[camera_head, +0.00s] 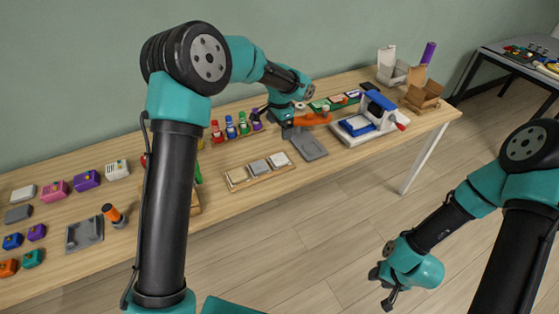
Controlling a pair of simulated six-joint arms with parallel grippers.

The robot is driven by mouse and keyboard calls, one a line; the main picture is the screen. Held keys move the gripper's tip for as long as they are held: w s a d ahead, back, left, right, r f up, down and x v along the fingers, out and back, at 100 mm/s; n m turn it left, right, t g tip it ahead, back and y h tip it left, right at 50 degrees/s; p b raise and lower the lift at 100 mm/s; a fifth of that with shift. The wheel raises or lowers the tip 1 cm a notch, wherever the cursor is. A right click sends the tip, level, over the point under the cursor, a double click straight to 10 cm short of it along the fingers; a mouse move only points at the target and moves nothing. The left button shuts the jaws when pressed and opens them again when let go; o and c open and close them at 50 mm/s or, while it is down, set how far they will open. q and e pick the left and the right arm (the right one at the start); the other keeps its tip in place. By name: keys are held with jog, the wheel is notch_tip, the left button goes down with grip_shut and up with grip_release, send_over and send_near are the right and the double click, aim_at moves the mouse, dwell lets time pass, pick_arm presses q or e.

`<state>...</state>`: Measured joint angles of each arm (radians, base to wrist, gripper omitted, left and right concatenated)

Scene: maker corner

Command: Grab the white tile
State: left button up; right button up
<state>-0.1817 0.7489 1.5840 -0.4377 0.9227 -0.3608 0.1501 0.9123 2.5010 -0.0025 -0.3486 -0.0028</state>
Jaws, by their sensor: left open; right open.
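A whitish tile (278,160) lies in a shallow wooden tray (262,178) near the front edge of the table. A grey tile (258,167) and another pale tile (237,175) lie in the same tray. My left gripper (284,128) is open over the table, behind the tray and apart from the tiles. Its fingers are small in view and partly hidden by its own wrist. My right gripper (385,289) is open and empty, low over the floor in front of the table, far from the tiles.
A grey flat plate (310,146) and an orange-handled tool (311,119) are close to my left gripper. Several coloured bottles (230,127) stand behind the tray. A blue and white machine (369,118) stands to the right. Several coloured blocks (87,180) lie at left.

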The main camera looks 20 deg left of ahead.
pick_arm(q)
send_over(279, 159)
notch_tip(279, 159, down, 11)
jog(key=shift+w+d+r, duration=0.1)
jog(key=shift+d, duration=0.05)
dwell(0.4)
jog(key=shift+f, duration=2.65)
jog(key=shift+c, duration=0.2)
jog(key=c, duration=1)
jog(key=shift+o, duration=0.2)
jog(key=shift+r, duration=0.1)
